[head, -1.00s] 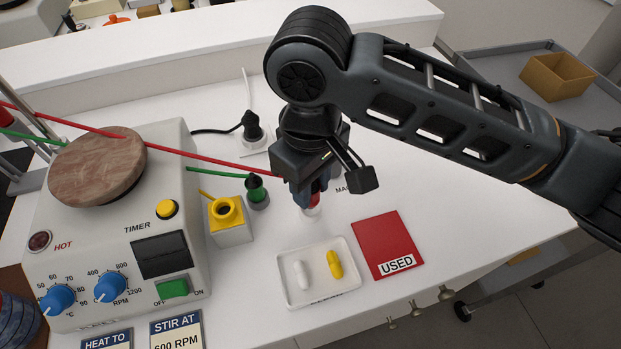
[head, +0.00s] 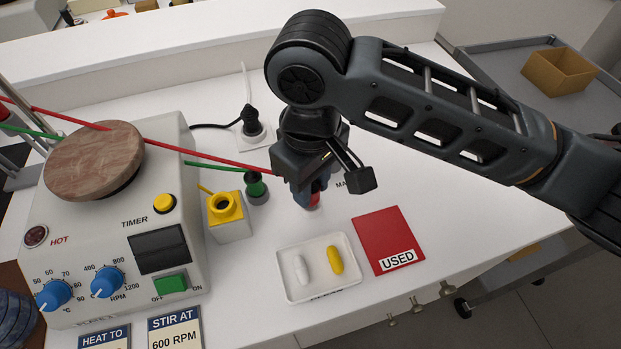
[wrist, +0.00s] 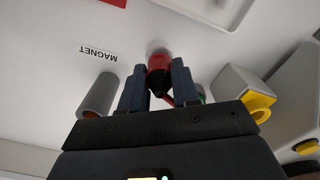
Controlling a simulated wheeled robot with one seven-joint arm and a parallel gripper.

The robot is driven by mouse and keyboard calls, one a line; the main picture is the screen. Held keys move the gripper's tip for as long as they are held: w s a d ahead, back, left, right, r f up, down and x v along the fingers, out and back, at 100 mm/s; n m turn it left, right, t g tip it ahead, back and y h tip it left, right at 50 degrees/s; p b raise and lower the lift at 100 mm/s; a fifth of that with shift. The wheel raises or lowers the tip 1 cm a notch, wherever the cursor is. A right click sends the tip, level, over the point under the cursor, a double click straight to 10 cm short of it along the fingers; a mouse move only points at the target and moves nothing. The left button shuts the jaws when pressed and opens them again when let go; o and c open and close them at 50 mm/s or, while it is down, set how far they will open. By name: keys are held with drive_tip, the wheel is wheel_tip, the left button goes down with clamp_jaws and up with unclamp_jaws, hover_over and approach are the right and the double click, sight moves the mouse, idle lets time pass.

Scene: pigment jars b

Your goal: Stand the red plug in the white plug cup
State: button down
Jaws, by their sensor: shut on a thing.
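My gripper (head: 308,196) is shut on the red plug (wrist: 159,64), which shows between the two fingers (wrist: 158,92) in the wrist view. The plug has a dark end toward my gripper, and a red lead runs off to the left in the head view. The white plug cup (wrist: 156,46) shows as a pale rim at the plug's far end. The plug is lined up with the cup and low over or in it; I cannot tell how deep. In the head view my gripper mostly hides both.
A green plug (head: 256,186) stands in a grey cup to the left. A yellow-topped white block (head: 229,216), a hotplate (head: 120,245), a white tray (head: 291,294) with white and yellow bars, and a red USED mat (head: 377,235) surround the spot. A grey cylinder (wrist: 98,95) stands by the MAGNET label.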

drive_tip(key=shift+f, duration=0.45)
drive_tip(key=c, duration=0.8)
unclamp_jaws()
drive_tip(key=shift+o, duration=0.2)
drive_tip(key=shift+r, duration=0.15)
wheel_tip(320, 180, up, 8)
drive_tip(key=shift+f+b, duration=0.25)
drive_tip(key=shift+b, duration=0.05)
drive_tip(key=shift+s, duration=0.1)
